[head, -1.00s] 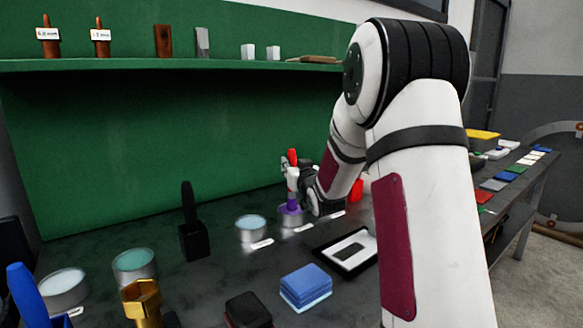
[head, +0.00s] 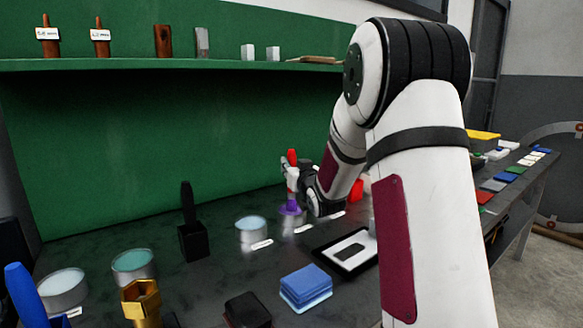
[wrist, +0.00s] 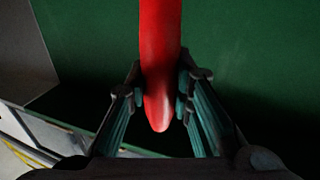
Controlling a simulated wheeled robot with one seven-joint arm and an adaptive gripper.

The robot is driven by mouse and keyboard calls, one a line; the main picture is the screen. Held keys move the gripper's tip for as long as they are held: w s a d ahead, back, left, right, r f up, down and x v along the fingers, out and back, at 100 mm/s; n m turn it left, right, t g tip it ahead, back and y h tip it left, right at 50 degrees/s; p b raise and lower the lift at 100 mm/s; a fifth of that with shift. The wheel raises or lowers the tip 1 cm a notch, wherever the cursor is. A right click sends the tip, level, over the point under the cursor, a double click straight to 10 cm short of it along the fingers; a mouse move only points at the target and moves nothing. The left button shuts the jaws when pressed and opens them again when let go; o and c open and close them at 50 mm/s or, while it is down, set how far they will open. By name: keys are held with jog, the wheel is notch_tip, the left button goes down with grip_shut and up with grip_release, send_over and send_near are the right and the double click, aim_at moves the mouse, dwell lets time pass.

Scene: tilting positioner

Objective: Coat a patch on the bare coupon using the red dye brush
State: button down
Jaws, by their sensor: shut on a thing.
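My gripper (head: 303,180) is shut on the red brush handle (head: 292,158) at the back of the bench. The wrist view shows the red handle (wrist: 160,60) between the two fingers (wrist: 160,100), its rounded end toward the camera. In the head view the brush stands about upright, with a purple part (head: 290,208) at its lower end, over or in a container. I cannot tell whether the bristles touch anything. A dark rectangular piece (head: 349,253), which may be the coupon, lies on a white sheet in a black frame (head: 325,255), nearer and to the right of the gripper.
A tin of pale blue liquid (head: 251,230) stands left of the gripper. A black brush in a block holder (head: 192,240), another tin (head: 133,265), a brass nut-shaped piece (head: 142,300) and blue sponges (head: 305,285) are nearer. A green back panel (head: 150,150) rises behind.

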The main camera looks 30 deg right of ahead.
jog(key=shift+f, duration=0.3)
jog(key=shift+r+p, duration=1.7)
jog(key=shift+r, duration=2)
